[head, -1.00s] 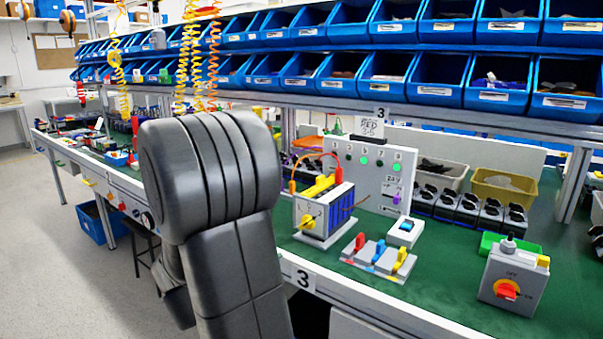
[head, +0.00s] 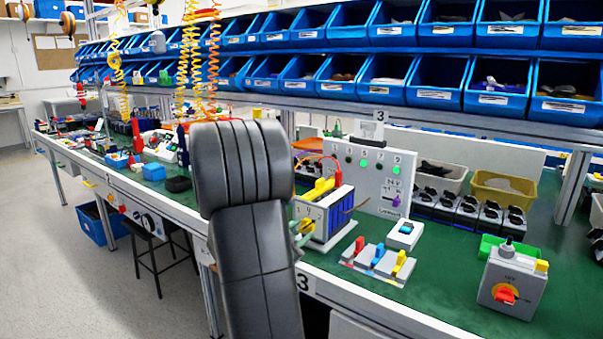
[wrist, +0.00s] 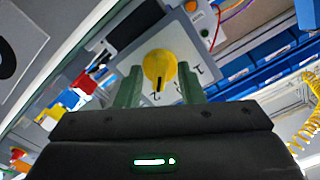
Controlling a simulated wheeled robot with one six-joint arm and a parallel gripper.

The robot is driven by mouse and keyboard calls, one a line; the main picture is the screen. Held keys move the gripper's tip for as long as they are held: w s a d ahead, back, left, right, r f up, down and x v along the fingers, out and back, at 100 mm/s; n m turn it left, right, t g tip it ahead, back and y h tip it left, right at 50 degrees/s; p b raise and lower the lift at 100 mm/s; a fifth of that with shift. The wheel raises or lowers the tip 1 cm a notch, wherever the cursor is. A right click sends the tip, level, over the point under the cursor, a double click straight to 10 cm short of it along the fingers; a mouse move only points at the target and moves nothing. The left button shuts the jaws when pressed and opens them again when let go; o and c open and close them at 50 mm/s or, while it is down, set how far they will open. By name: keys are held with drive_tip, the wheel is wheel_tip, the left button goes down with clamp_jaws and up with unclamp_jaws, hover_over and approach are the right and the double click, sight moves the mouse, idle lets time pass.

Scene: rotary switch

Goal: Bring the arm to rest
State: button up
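A box switch with dark blue sides and a light front panel (head: 314,216) stands on the green bench. Its yellow rotary knob (head: 305,227) is partly covered by my gripper in the head view. In the wrist view the round yellow knob (wrist: 158,68) faces me, with a dark mark on its lower part and markings on the panel around it. My gripper (wrist: 159,84) has its two green fingers apart, one on each side of the knob. I see no clear grip on it. My arm hides most of the gripper in the head view.
A panel with green lamps (head: 375,170) stands just behind the switch. Red, blue and yellow levers (head: 378,258) and a grey box with a red knob (head: 511,283) are to the right. Blue bins (head: 435,85) hang above. The bench's front edge is near my arm.

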drive_tip(key=n+p, duration=0.5)
drive_tip(key=n, duration=0.1)
drive_tip(key=shift+r+p, duration=0.2)
drive_tip(key=shift+p, duration=0.15)
drive_tip(key=shift+f+n+p, duration=0.2)
drive_tip(key=shift+n+p, duration=1.25)
drive_tip(key=shift+n, duration=0.45)
drive_tip(key=shift+s, duration=0.1)
